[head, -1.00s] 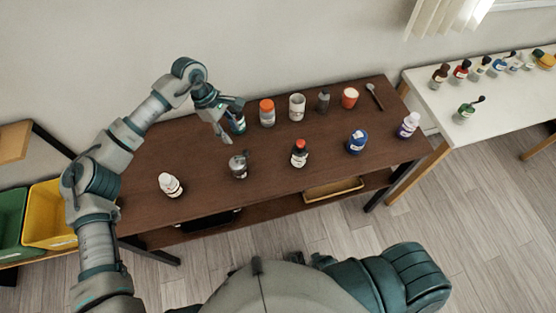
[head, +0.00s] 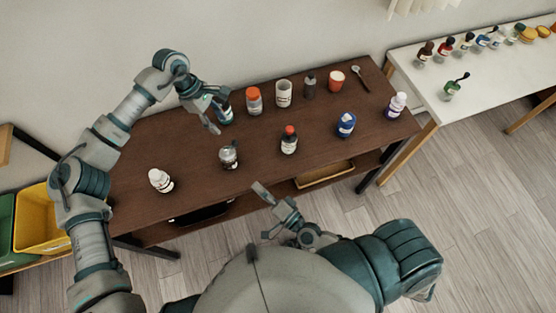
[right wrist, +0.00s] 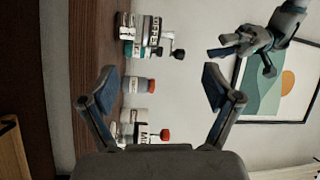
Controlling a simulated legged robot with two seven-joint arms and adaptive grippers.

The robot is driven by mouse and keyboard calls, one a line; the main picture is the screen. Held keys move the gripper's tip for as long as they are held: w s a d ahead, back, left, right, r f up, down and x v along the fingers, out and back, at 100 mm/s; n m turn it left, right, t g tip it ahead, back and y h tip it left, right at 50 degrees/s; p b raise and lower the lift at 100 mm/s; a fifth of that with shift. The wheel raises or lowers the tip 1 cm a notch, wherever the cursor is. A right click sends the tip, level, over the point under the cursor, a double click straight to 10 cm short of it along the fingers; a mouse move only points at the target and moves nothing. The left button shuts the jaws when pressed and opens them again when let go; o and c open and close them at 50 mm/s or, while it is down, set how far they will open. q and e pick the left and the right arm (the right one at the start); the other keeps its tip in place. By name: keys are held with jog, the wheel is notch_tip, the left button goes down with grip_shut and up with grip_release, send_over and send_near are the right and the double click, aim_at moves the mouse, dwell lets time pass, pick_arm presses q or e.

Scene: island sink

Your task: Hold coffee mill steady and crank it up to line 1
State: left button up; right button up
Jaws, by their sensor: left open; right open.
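A small grey jar-like thing with a dark knob on top, apparently the coffee mill (head: 229,157), stands upright near the front of the brown table (head: 200,185). My left gripper (head: 219,112) is open behind it, close to a teal-labelled container (head: 224,116); I cannot tell whether they touch. My right gripper (head: 264,212) is open and empty in front of the table's front edge, apart from everything. The right wrist view, turned sideways, shows its spread fingers (right wrist: 160,95), my left gripper (right wrist: 240,45) and dark crank knobs on labelled containers (right wrist: 150,30). Line 1 is too small to see.
Also on the table are a white bottle (head: 161,181), a red-capped bottle (head: 289,142), a blue jar (head: 346,125), an orange-lidded jar (head: 254,103), a white cup (head: 284,94) and a spoon (head: 359,76). A white table (head: 480,75) stands right.

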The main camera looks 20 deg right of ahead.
aim_at(235, 154)
jog(key=w+d+r+n+y, duration=0.2)
jog(key=d+r+n+y, duration=0.1)
jog(key=n, duration=1.2)
jog(key=w+d+r+n+y, duration=0.2)
jog(key=r+n+y, duration=0.15)
jog(key=n, duration=1.15)
jog(key=d+f+n+g, duration=0.1)
jog(key=n+g, duration=0.1)
jog(key=n, duration=0.6)
jog(key=w+d+f+n+g, duration=0.1)
jog(key=f+n+g, duration=0.1)
jog(key=n, duration=0.7)
jog(key=w+d+f+n+g+y, duration=0.1)
jog(key=n+g, duration=0.2)
jog(key=n, duration=0.6)
jog(key=shift+w+f, duration=0.1)
jog(key=shift+f, duration=0.05)
jog(key=shift+w+d+f+n+g+h, duration=0.15)
jog(key=shift+d+f+n+g+h, duration=0.2)
jog(key=shift+n, duration=0.55)
jog(key=x, duration=1.7)
jog(key=shift+w+a, duration=0.1)
jog(key=shift+a, duration=0.15)
jog(key=c, duration=1.3)
jog(key=shift+c, duration=0.2)
